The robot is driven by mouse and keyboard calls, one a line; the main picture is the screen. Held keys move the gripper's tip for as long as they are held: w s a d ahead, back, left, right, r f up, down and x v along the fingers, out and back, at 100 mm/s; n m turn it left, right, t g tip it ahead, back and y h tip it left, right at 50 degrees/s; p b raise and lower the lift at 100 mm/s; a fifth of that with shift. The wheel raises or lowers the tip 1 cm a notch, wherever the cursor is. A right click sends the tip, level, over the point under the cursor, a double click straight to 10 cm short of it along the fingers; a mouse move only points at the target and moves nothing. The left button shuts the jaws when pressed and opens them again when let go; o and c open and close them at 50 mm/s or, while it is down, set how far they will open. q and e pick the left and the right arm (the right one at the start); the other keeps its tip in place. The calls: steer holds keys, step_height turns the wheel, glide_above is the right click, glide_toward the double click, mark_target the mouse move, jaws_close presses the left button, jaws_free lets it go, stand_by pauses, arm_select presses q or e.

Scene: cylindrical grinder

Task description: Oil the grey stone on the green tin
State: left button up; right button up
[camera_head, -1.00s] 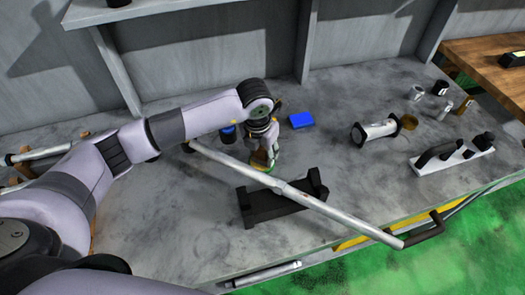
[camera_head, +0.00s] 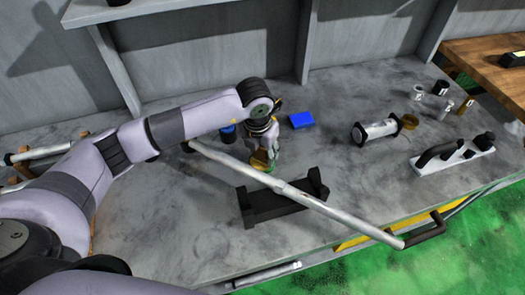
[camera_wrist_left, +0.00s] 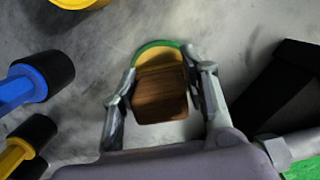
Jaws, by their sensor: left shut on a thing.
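My left gripper (camera_head: 262,152) reaches down over the bench and is shut on a brown wooden block (camera_wrist_left: 160,95). In the left wrist view the block sits between its two fingers. The green tin (camera_head: 268,170) is just below the block; in the left wrist view its green rim (camera_wrist_left: 158,43) curves around a yellow area beyond the block. The block hides much of the tin, and I cannot tell whether they touch. I cannot make out the grey stone; the block may cover it. My right gripper is not in view.
A long metal bar (camera_head: 345,217) crosses a black cradle (camera_head: 262,206) close in front of the tin. A black-ended cylinder (camera_head: 378,131) and a white stand (camera_head: 450,160) are at right.

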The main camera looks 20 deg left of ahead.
arm_select(q)
steer(key=shift+s, duration=0.1)
steer(key=shift+r+p, duration=0.4)
steer(key=shift+r, duration=0.05)
steer(key=shift+r+p, duration=1.65)
steer(key=shift+r, duration=1.35)
